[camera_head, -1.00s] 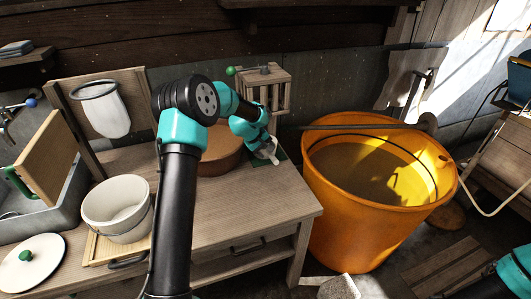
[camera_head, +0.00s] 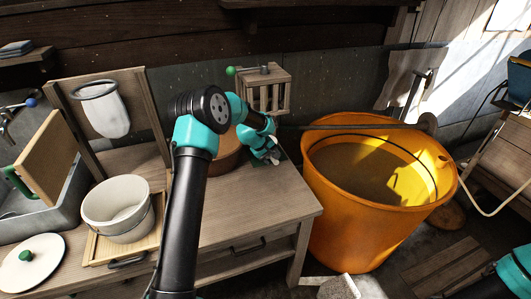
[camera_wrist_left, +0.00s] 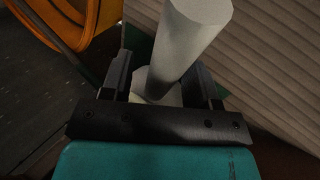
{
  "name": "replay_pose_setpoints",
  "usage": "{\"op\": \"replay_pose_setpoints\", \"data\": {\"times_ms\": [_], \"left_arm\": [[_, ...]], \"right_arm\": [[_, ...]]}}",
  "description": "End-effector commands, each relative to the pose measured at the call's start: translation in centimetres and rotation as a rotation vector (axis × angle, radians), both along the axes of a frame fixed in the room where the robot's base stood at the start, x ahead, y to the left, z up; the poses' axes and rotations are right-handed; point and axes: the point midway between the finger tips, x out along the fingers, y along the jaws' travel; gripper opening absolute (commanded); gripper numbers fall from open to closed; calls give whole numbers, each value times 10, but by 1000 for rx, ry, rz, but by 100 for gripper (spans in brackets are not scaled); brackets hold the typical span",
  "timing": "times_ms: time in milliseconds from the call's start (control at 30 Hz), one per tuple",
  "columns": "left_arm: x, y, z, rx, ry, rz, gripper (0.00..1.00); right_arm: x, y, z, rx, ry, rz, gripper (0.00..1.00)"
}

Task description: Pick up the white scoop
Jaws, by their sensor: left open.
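The white scoop shows in the left wrist view as a pale cylindrical handle (camera_wrist_left: 192,40) with a wider pale part at its lower end. My left gripper (camera_wrist_left: 162,78) is open, with one dark finger on each side of the lower end of the handle. I cannot tell whether either finger touches it. In the head view my left gripper (camera_head: 267,152) is low over the far right corner of the wooden table (camera_head: 275,195), and it hides most of the scoop. My right gripper is out of view.
A large orange tub (camera_head: 330,225) stands right of the table, close to my left gripper, with a long pole (camera_head: 345,127) across its rim. A brown round tub (camera_head: 226,160) and a slatted wooden box (camera_head: 265,90) are close by. A white bucket (camera_head: 115,210) stands at left.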

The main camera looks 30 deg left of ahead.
Motion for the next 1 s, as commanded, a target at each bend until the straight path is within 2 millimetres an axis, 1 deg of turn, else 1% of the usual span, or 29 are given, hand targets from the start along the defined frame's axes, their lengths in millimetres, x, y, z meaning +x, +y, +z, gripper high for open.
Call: {"op": "replay_pose_setpoints", "data": {"times_ms": [167, 733, 1000], "left_arm": [[0, 0, 0, 0, 0, 0, 55], [0, 0, 0, 0, 0, 0, 0], [0, 0, 1, 1, -2, 0, 0]], "right_arm": [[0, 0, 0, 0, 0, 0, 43], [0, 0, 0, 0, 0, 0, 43], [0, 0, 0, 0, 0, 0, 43]]}}
